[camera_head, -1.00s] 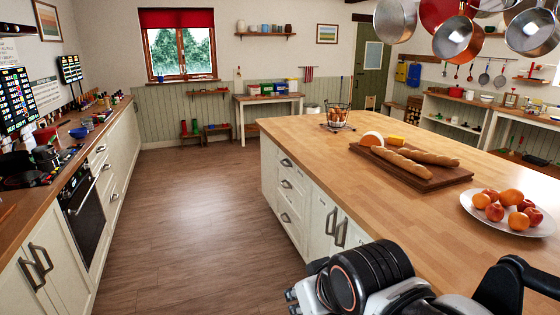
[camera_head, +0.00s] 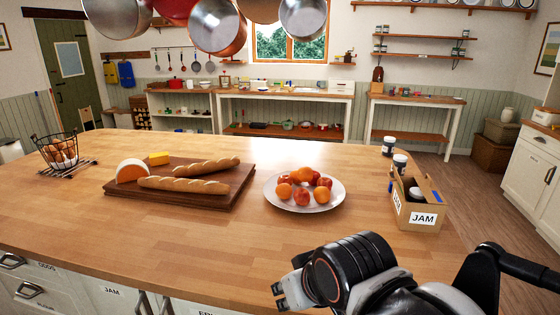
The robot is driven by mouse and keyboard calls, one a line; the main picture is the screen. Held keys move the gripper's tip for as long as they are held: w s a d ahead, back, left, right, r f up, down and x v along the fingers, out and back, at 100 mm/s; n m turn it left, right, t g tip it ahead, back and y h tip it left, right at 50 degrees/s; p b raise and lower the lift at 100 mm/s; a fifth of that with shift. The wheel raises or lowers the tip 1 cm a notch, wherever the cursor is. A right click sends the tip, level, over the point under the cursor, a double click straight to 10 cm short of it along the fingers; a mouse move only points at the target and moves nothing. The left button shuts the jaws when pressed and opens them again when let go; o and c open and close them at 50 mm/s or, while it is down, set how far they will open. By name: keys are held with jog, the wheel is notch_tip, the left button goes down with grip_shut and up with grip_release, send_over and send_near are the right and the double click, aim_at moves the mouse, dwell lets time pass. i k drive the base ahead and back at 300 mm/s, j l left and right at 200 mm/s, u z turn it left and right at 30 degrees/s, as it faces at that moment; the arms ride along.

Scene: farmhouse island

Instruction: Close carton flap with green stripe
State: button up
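A small brown cardboard carton (camera_head: 418,213) with a white JAM label stands open on the right end of the wooden island top (camera_head: 230,240). A dark-lidded jar (camera_head: 415,193) shows inside it. A small blue mark shows at its right rim; I cannot make out a green stripe on any flap at this size. Two more dark-lidded jars, one (camera_head: 399,163) nearer and one (camera_head: 388,146) farther, stand behind the carton. My gripper (camera_head: 281,293) is at the island's front edge, left of and nearer than the carton, touching nothing visible. Its finger opening is unclear.
A white plate (camera_head: 275,198) of fruit sits left of the carton. A dark board (camera_head: 215,200) with baguettes and cheese lies farther left, then a wire egg basket (camera_head: 58,150). Steel pans (camera_head: 302,18) hang above. The island's front strip is bare.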

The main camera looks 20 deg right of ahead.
aim_at(395, 180)
jog(key=i+z, duration=0.15)
jog(key=z, duration=0.25)
jog(key=i+z, duration=0.15)
jog(key=z, duration=0.3)
jog(key=i+j+z, duration=0.1)
jog(key=z, duration=0.3)
jog(key=i+j+z, duration=0.1)
jog(key=z, duration=0.35)
jog(key=l+u, duration=0.2)
jog(key=u, duration=0.15)
jog(key=l+u, duration=0.45)
jog(key=u, duration=0.25)
